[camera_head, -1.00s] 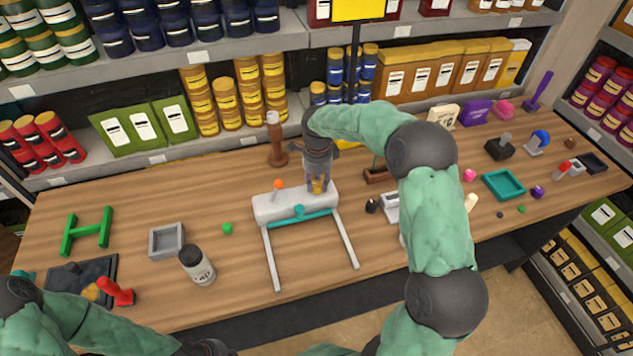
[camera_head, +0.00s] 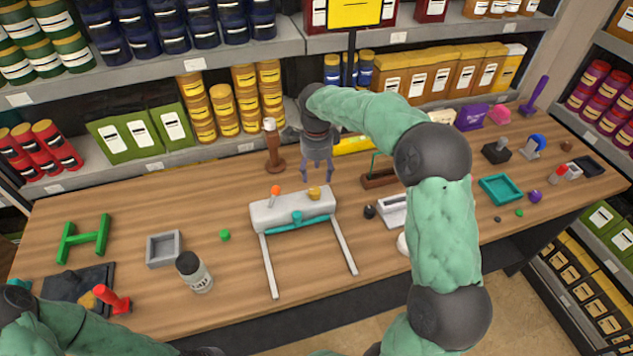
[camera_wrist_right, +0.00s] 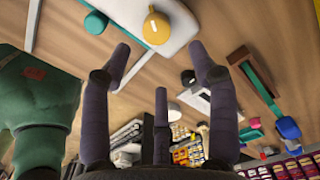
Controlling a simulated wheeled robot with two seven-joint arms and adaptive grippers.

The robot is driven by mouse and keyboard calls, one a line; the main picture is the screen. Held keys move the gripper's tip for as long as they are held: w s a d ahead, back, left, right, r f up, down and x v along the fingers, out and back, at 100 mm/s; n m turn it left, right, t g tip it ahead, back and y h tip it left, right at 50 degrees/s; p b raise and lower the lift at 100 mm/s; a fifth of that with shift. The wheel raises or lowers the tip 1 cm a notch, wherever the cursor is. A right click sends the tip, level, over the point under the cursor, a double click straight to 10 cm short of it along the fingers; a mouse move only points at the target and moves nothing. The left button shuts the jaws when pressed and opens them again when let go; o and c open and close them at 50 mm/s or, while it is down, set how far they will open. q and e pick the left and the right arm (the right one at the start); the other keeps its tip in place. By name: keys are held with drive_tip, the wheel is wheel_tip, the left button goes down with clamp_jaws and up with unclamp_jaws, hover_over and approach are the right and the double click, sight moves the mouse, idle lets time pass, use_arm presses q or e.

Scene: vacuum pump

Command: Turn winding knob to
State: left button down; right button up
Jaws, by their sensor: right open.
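A white device (camera_head: 262,217) with two long light rods and a teal bar (camera_head: 300,222) stands in the middle of the wooden table. A yellow knob (camera_head: 314,193) sits on its top at the right, and an orange knob (camera_head: 275,190) rises at the left. The yellow knob also shows at the top of the right wrist view (camera_wrist_right: 157,28). My right gripper (camera_head: 317,177) is open and empty, behind and above the yellow knob, not touching it. In the right wrist view its dark fingers (camera_wrist_right: 162,82) are spread. My left arm crosses the lower left corner; its fingers do not show.
A brown pepper-mill-like thing (camera_head: 271,147) stands behind the device. A white bottle (camera_head: 194,272), a grey tray (camera_head: 164,249) and a green ball (camera_head: 225,235) lie to the left. A teal tray (camera_head: 501,190) lies to the right. Stocked shelves rise behind the table.

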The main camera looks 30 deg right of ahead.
drive_tip(key=shift+r, duration=2.25)
